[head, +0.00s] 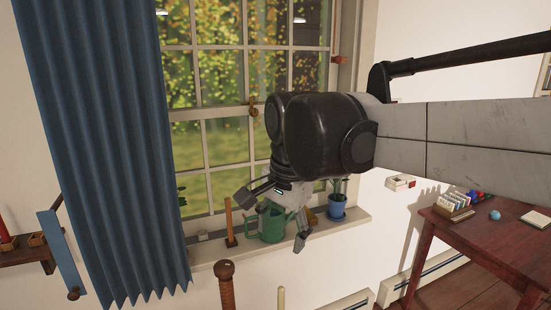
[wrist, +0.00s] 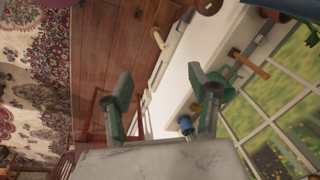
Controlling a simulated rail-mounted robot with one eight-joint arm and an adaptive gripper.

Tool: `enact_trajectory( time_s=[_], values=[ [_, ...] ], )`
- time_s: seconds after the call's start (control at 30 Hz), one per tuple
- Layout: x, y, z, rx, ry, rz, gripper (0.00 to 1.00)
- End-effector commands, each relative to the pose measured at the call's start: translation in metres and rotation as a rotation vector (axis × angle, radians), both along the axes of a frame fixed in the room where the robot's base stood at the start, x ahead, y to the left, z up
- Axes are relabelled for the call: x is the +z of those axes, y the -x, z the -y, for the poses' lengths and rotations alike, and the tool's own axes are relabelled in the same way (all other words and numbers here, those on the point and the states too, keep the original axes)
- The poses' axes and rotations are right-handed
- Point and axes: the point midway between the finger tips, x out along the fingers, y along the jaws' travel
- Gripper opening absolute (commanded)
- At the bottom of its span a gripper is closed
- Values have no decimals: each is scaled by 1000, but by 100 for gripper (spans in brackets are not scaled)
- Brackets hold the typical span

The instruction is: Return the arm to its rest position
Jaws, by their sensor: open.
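My arm reaches in from the right in the head view. My gripper (head: 272,218) hangs at its end, in front of the window sill. In the wrist view my gripper (wrist: 166,88) shows two fingers spread wide apart with nothing between them. A green watering can (head: 271,226) stands on the sill behind the gripper and is partly covered by it. In the wrist view, green shows beside and behind the right finger. I cannot tell the exact gap between the gripper and the can.
A blue pot with a plant (head: 337,206) stands on the sill to the right. A blue curtain (head: 105,150) hangs at the left. A wooden post (head: 226,285) rises below the sill. A red-brown table (head: 470,240) with small items stands at the right. A patterned rug (wrist: 35,70) lies on the floor.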

Motion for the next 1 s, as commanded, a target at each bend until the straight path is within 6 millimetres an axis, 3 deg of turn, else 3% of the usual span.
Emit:
enact_trajectory(
  time_s=[0.03,0.2,0.5,0.73,1.0],
  values=[
    [-4,8,20,29,2,29,56],
    [-19,32,71,159,30,138,56],
    [-59,82,146,374,152,323,56],
    [-89,112,182,500,267,417,56],
    [-99,121,192,544,313,445,56]
  ],
)
